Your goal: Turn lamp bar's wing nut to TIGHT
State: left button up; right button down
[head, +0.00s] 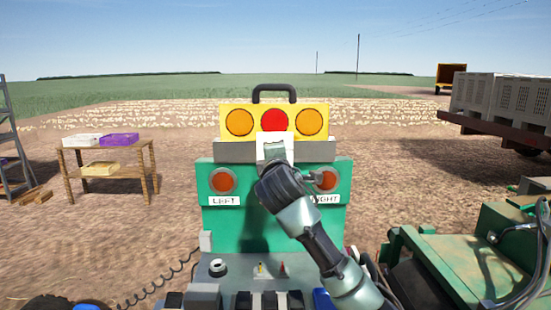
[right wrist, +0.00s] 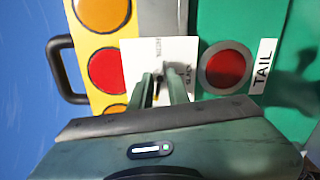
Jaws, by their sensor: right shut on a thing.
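The yellow lamp bar (head: 240,107) with two orange lamps and a red one stands on top of the green panel (head: 223,217). A white plate (head: 262,140) is fixed to its front, and it also shows in the right wrist view (right wrist: 133,58) with small lettering, one word reading like SLACK. My right gripper (head: 274,152) is at this plate. In the right wrist view its two fingers (right wrist: 165,84) are closed on the wing nut (right wrist: 163,74), which is mostly hidden between them. I cannot read the nut's exact angle. My left gripper is not in view.
A black handle (head: 274,88) rises above the lamp bar. Below are red lamps, the left one (head: 222,181) labelled LEFT; a TAIL lamp (right wrist: 227,67) shows in the wrist view. Small controls (head: 218,267) line the console. A wooden table (head: 110,160) with crates stands left.

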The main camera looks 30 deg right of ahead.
jog(key=shift+r+m+b, duration=0.15)
jog(key=shift+m+b, duration=1.05)
jog(key=shift+m, duration=7)
jog(key=shift+r+m+b, duration=0.1)
jog(key=shift+m+b, duration=1.05)
jog(key=shift+m, duration=7.05)
jog(key=c, duration=1.3)
grip_release()
jog(key=shift+c, duration=0.2)
jog(key=shift+d+f, duration=0.1)
jog(key=shift+f, duration=0.05)
